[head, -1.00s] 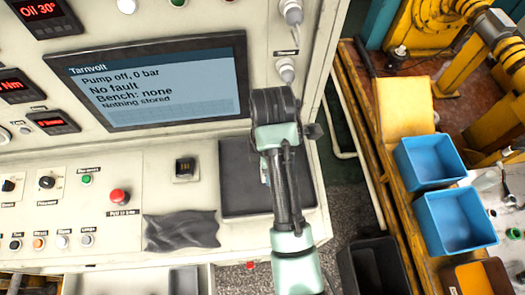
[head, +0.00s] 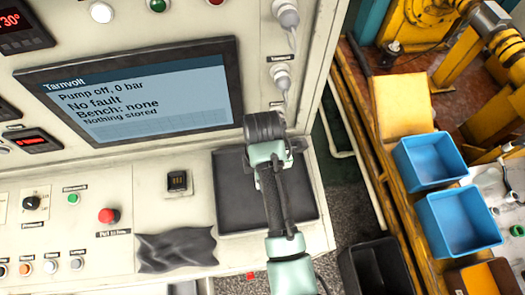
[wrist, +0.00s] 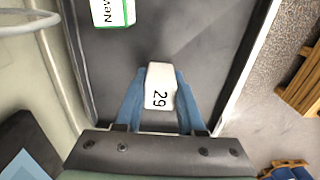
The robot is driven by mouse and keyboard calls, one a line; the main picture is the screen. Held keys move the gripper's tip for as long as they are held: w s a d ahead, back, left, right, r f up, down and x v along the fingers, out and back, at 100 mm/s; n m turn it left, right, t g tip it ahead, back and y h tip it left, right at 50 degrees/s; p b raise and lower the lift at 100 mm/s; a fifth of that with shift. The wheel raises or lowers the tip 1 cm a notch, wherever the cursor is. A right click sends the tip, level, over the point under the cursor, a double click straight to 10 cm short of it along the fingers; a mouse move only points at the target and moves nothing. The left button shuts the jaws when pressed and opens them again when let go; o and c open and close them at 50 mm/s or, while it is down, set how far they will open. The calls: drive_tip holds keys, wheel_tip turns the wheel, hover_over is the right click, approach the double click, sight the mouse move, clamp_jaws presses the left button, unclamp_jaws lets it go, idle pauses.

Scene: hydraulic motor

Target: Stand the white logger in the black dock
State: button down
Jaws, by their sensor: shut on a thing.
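The white logger (wrist: 160,88), marked "29", is held between the blue fingers of my gripper (wrist: 160,98) in the wrist view, above a dark grey tray. My gripper is shut on it. In the head view my arm hides the fingers and logger. A small black socket in a pale square plate (head: 177,182), which looks like the black dock, is on the console, left of the tray and my arm. It appears empty. I cannot pick out the dock in the wrist view.
The dark tray (head: 232,210) lies on the console's right end. A white, green-edged item marked "New" (wrist: 112,11) lies in it. A crumpled black cloth (head: 175,248) and red button (head: 108,215) are near the socket. The screen (head: 140,95) stands behind.

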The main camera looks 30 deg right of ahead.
drive_tip(key=shift+f, duration=0.55)
drive_tip(key=shift+f, duration=0.1)
drive_tip(key=c, duration=0.5)
unclamp_jaws()
